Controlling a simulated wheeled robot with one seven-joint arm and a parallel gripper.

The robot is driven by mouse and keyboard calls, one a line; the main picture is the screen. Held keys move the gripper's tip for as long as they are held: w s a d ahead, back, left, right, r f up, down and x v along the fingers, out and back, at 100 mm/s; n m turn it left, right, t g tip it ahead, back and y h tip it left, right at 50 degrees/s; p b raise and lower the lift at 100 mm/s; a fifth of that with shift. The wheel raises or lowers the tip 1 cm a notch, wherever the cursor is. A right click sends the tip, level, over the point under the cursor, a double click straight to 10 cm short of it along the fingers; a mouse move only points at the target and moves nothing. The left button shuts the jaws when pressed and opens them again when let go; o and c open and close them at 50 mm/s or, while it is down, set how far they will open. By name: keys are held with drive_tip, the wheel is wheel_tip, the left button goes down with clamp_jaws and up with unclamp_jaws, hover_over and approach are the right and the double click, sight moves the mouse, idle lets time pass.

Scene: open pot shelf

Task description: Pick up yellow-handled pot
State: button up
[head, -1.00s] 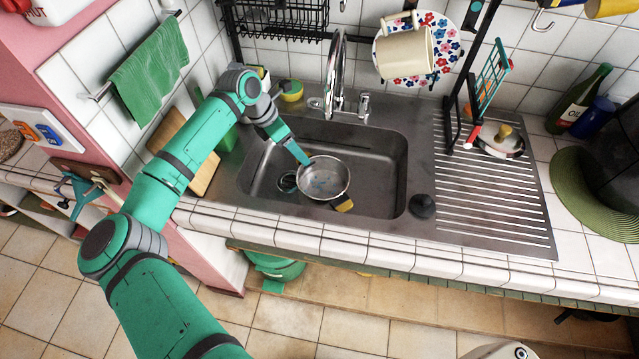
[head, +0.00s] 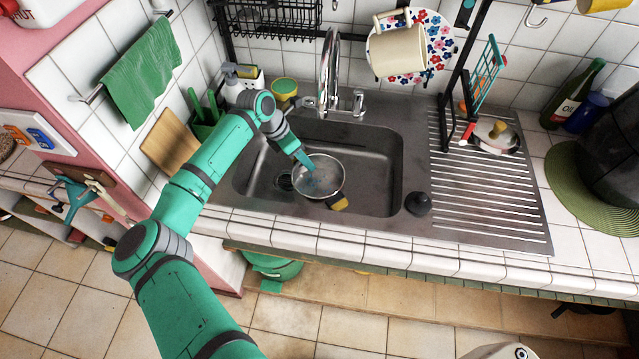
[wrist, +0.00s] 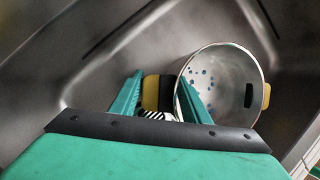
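The metal pot (head: 318,182) sits in the sink, its inside facing up with bluish spots. One yellow handle (head: 339,203) shows at its lower right. In the wrist view the pot (wrist: 222,78) is at right, with a yellow handle (wrist: 266,96) on its far side. My gripper (head: 303,158) is at the pot's upper-left rim. In the wrist view my gripper (wrist: 160,88) has its fingers apart, with a yellow-and-black piece (wrist: 151,92), apparently the near handle, between them. The right finger overlaps the pot's rim. I cannot tell whether the fingers touch the piece.
A black plug (head: 418,204) stands on the sink's right edge. A lidded pot (head: 493,138) stands on the drainboard. The sink's right part is clear.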

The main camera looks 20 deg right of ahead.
drive_tip(key=shift+a, duration=0.25)
clamp_jaws()
drive_tip(key=shift+d+r, duration=0.1)
drive_tip(key=shift+d, duration=0.2)
drive_tip(key=shift+s, duration=0.1)
drive_tip(key=shift+r, duration=0.15)
drive_tip(key=shift+a+r, duration=0.1)
drive_tip(key=shift+r, duration=4.6)
drive_tip(key=shift+r, duration=0.3)
drive_tip(key=shift+r, duration=1.85)
drive_tip(key=shift+r, duration=0.1)
